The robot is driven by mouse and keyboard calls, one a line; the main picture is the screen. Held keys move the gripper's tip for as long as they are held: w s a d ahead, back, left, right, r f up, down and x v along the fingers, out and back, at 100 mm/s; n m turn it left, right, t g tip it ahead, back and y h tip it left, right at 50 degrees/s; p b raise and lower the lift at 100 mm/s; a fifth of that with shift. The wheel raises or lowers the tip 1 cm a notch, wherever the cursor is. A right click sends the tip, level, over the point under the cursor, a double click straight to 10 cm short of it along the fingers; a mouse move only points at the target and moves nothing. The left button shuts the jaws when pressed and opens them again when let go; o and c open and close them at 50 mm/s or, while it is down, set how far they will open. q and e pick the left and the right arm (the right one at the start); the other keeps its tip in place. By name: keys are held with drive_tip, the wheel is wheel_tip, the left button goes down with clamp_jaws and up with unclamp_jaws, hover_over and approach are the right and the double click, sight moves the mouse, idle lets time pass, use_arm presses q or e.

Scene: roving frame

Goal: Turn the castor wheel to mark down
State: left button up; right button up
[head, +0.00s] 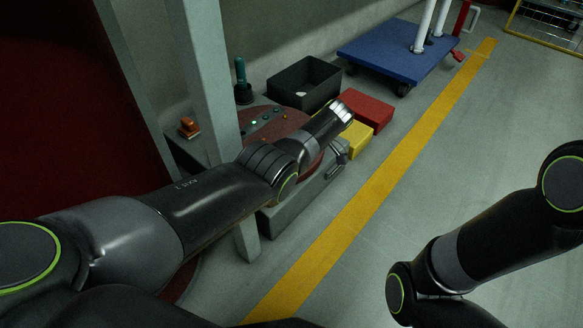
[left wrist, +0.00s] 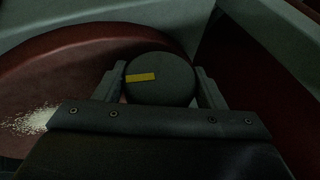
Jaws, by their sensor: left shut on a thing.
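The castor wheel (left wrist: 165,90) is a dark round disc seen face on in the left wrist view. A yellow mark (left wrist: 140,77) on its face runs from near the middle to the left rim, so it points left in that view. My left gripper (left wrist: 160,86) is shut on the wheel, with one finger on each side. In the head view my left gripper (head: 337,157) is small and partly covered by its wrist, and I cannot make out the wheel there. My right arm shows at the right, but its gripper is out of view.
A dark red round surface (head: 284,122) on a grey base lies behind my left forearm. A grey post (head: 203,70) stands close to that arm. A black bin (head: 304,78), red box (head: 367,108), yellow box (head: 357,139) and blue trolley (head: 385,48) stand beyond. The floor right of the yellow line is open.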

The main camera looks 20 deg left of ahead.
idle(0.4)
use_arm(q)
drive_tip(key=o, duration=1)
